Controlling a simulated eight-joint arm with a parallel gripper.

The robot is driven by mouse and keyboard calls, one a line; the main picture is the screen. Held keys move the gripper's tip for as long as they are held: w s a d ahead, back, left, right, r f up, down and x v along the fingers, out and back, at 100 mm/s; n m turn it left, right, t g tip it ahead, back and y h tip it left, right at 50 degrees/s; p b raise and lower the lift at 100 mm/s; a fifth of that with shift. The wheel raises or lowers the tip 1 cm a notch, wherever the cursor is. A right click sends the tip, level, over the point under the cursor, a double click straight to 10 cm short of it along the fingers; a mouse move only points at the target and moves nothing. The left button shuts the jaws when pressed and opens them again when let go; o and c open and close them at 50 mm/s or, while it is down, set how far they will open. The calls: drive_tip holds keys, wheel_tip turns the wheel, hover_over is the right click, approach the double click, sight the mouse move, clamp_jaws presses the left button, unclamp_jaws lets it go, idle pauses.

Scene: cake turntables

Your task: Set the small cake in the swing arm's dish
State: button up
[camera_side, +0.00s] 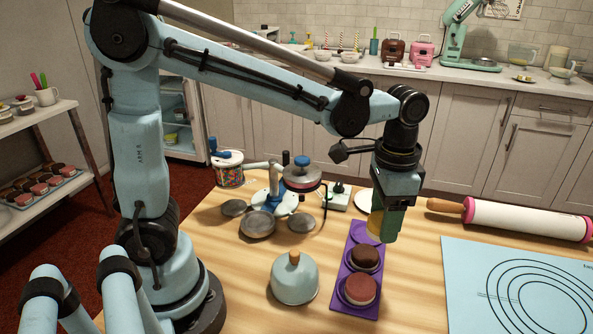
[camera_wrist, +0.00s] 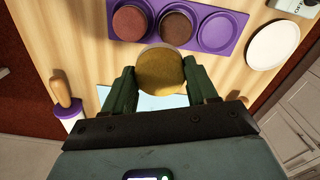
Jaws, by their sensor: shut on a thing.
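My gripper (camera_side: 388,222) points down and is shut on a small yellow cake (camera_side: 375,223), held above the table near the purple tray's back end. In the wrist view the yellow cake (camera_wrist: 160,70) sits between the two fingers of my gripper (camera_wrist: 160,85). The turntable stand (camera_side: 272,200) has a white and blue base, at the left of the tray. Several grey dishes surround it, including a front dish (camera_side: 257,226). A raised round part with a blue knob (camera_side: 302,178) stands at its right; I cannot tell which dish belongs to the swing arm.
The purple tray (camera_side: 339,300) holds a dark cake (camera_side: 365,256) and a reddish-brown cake (camera_side: 360,287); its back well is empty. A pale blue dome (camera_side: 294,282) stands left of it. A rolling pin (camera_side: 520,220) and blue mat (camera_side: 470,270) lie right. A white plate (camera_wrist: 273,46) lies beyond the tray.

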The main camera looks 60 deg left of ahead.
drive_tip(key=s+a+r+n, duration=0.2)
drive_tip(key=s+a+n, duration=0.4)
drive_tip(key=n, duration=1)
hover_over(258, 222)
wheel_tip(258, 222, down, 7)
drive_tip(key=shift+d+f, duration=0.1)
drive_tip(key=shift+f, duration=2.1)
drive_tip(key=shift+f, duration=0.1)
drive_tip(key=o, duration=1)
drive_tip(key=shift+r, duration=6.1)
